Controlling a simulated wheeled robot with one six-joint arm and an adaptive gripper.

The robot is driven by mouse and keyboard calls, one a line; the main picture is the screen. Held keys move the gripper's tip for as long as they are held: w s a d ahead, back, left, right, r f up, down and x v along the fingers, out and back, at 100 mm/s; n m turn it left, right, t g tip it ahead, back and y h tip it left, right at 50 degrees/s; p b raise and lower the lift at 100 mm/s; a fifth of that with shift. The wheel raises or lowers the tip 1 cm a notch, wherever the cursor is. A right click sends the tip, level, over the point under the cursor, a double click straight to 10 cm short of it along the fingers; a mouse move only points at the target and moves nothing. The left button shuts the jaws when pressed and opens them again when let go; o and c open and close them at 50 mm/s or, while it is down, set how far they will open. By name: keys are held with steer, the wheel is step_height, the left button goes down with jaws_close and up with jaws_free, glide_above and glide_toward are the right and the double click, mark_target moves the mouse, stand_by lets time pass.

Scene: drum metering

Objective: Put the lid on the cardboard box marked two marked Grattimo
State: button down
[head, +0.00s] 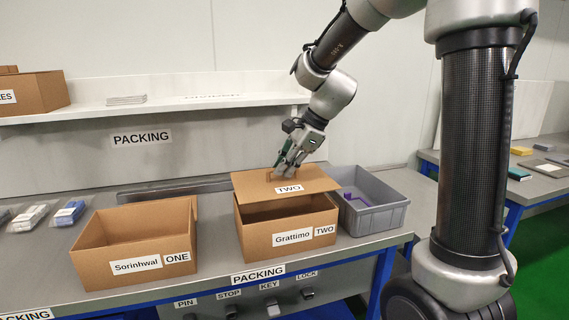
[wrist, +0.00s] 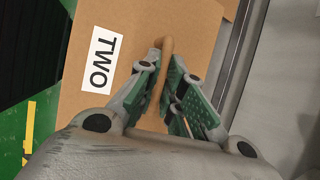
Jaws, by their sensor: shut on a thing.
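The cardboard box marked Grattimo TWO (head: 292,240) stands on the packing bench, its labels facing front. Its lid, a flat brown board marked TWO (head: 320,182), is over the box top, tilted, with a dark gap below its front edge. The lid's back edge sits lower or farther back; whether it touches the box rim there I cannot tell. My gripper (head: 282,170) is shut on the lid's handle from above. In the wrist view the fingers (wrist: 172,92) close on the tan handle (wrist: 165,62), with the lid (wrist: 140,30) beneath.
An open box marked Sorinhwal ONE (head: 135,245) stands to the left. A grey bin (head: 378,215) holding a purple thing stands close on the right. Small packs (head: 70,212) lie at the far left. A shelf (head: 210,95) runs behind the bench.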

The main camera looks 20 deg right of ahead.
mark_target(286, 180)
steer(key=shift+f, duration=2.4)
steer(key=shift+f, duration=0.5)
stand_by(0.4)
steer(key=c, duration=1)
jaws_free()
steer(key=shift+r, duration=3.5)
